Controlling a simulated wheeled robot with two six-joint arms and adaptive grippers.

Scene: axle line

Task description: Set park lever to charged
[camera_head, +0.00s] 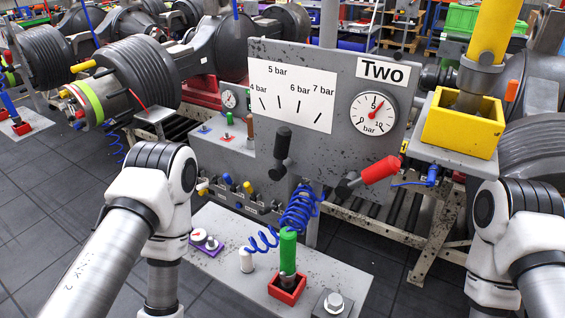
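A grey panel (348,75) marked "Two" stands in the middle of the head view. It carries a lever with a black handle (283,143), which points up, and a lever with a red handle (380,170), tilted up to the right. I cannot tell from any label which one is the park lever. A round gauge (373,112) on the panel has a red needle pointing up, near 5 bar. A white scale plate (293,95) reads 4 to 7 bar. My arms show at left and right, but neither gripper is in view.
A grey shelf (235,225) in front holds a green-handled tool in a red holder (287,289), with a coiled blue hose (300,208) above it. A yellow bin (462,125) sits right of the panel. Large axles with black ribbed parts (130,70) stand behind left.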

